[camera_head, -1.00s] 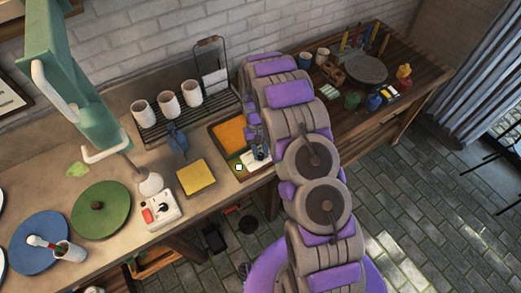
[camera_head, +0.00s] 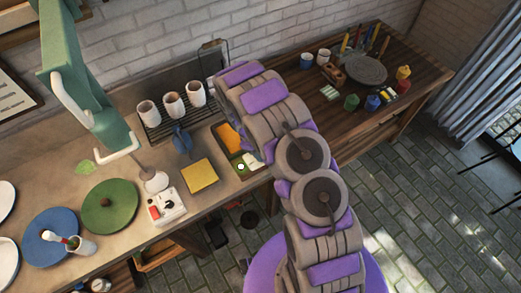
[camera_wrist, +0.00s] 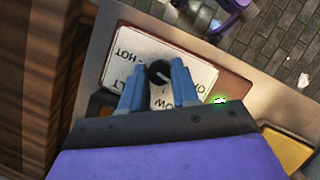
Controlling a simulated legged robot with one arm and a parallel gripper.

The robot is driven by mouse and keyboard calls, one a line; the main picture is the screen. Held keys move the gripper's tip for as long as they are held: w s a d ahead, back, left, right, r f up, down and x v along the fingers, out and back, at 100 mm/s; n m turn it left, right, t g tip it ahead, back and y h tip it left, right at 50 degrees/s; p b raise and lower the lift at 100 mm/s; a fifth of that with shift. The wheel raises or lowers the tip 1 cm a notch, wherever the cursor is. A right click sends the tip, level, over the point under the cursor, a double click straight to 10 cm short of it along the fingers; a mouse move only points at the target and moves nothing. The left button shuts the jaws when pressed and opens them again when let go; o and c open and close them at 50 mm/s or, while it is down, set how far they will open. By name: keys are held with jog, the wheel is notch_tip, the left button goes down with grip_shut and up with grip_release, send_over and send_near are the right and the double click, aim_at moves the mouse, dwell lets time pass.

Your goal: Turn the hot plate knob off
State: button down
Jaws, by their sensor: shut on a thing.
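The black knob (camera_wrist: 158,71) sits on a white lettered panel (camera_wrist: 195,72) in the wrist view, with a pale line on its top. Words such as HOT and LOW show around it, partly covered. My gripper (camera_wrist: 156,78) is shut on the knob, one blue finger at each side. In the head view the hot plate (camera_head: 230,137) shows as an orange surface in a dark frame, with a green light (camera_head: 240,167) at its near corner. The light also glows in the wrist view (camera_wrist: 219,101). In the head view my arm hides the knob and gripper.
A rack with cups (camera_head: 172,105) stands behind. A wooden table (camera_head: 400,75) with paint things is at the right.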

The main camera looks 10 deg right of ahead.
jog(key=shift+n+t+p, duration=0.3)
jog(key=shift+n+p, duration=0.2)
jog(key=shift+n, duration=0.5)
jog(key=c, duration=0.9)
grip_release()
jog(key=v, duration=1.1)
jog(key=a+v, duration=0.1)
jog(key=v, duration=0.5)
